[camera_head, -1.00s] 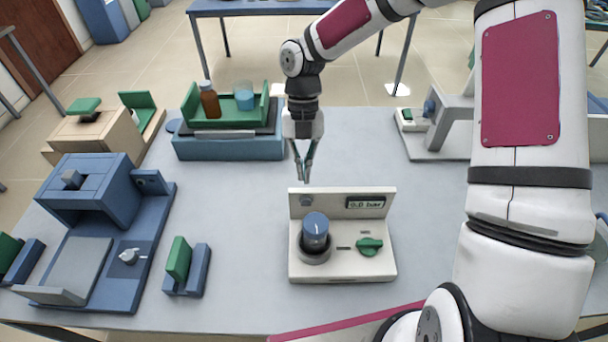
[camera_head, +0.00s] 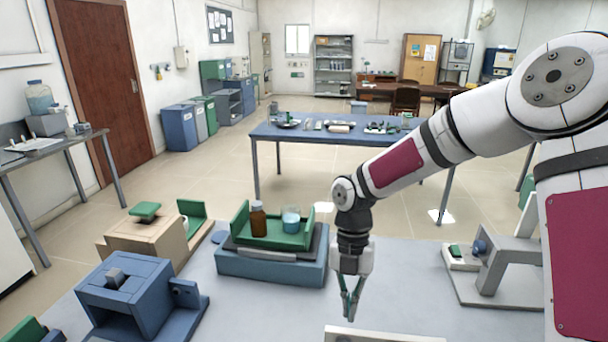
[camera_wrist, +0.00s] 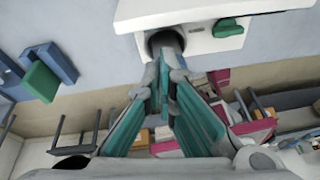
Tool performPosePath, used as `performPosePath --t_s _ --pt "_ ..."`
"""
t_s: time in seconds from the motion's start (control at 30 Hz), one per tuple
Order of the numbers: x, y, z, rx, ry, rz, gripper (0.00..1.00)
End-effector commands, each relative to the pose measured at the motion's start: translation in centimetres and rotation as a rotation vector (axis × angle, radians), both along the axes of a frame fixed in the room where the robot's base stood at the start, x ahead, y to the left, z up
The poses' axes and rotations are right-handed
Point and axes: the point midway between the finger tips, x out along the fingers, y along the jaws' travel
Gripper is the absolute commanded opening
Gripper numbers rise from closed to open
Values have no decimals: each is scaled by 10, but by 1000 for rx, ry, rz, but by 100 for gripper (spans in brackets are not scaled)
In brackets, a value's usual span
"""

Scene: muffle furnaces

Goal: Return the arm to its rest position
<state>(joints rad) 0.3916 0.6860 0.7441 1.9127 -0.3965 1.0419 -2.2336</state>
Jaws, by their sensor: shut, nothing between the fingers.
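My gripper (camera_head: 350,303) hangs from the arm over the grey table, fingers pointing down, above and behind the white device (camera_head: 385,336) whose top edge just shows at the bottom of the head view. The teal fingers are shut and empty. In the wrist view my gripper (camera_wrist: 165,85) shows with its tips together. The white device (camera_wrist: 150,14) with its green knob (camera_wrist: 228,27) and round dark socket is at the top of the wrist view, apart from the fingers as far as I can tell.
A blue stand with a green tray (camera_head: 270,228) holding a brown bottle (camera_head: 258,219) and a beaker (camera_head: 291,219) is left of my gripper. A blue box unit (camera_head: 130,290) and a beige unit (camera_head: 145,235) stand further left. A grey-white device (camera_head: 495,265) is right. A blue table (camera_head: 330,137) stands behind.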

Motion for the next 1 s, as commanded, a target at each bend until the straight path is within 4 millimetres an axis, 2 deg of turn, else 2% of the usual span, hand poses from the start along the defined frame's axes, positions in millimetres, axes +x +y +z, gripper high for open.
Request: performPosePath --t_s 0.2,0.5,0.77,1.0 --pt "-17 -25 55 -214 -124 -401 0" --pt "-53 -53 129 -352 -332 -1061 0" --pt "-96 -70 185 -289 -462 -1674 0" --pt "-141 -79 221 -81 -445 -2242 0"
